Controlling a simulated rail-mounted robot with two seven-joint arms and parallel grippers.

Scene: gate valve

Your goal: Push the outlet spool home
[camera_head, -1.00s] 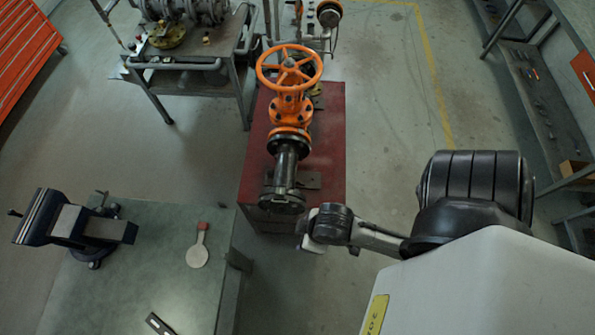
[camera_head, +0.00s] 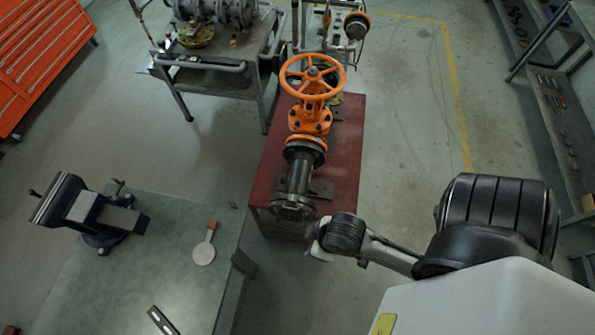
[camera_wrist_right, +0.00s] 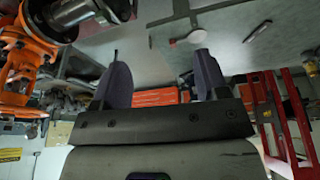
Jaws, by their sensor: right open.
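The orange gate valve (camera_head: 309,120) with its handwheel stands on a red bench. The dark outlet spool (camera_head: 299,176) extends from the valve's near side toward me, with a flange at each end. Whether a gap remains at the valve joint cannot be told. My right gripper (camera_head: 320,246) is just right of and nearer than the spool's near flange, apparently apart from it; its fingers are mostly hidden there. In the right wrist view my right gripper (camera_wrist_right: 163,80) is open and empty, with the spool (camera_wrist_right: 65,14) and orange valve (camera_wrist_right: 28,52) at upper left. My left gripper is not in view.
The red bench (camera_head: 268,185) has little room around the spool. A green-topped table (camera_head: 175,270) with a vise (camera_head: 90,212) and a round paddle with a red end (camera_head: 205,248) stands at left. A grey cart (camera_head: 225,80) stands behind.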

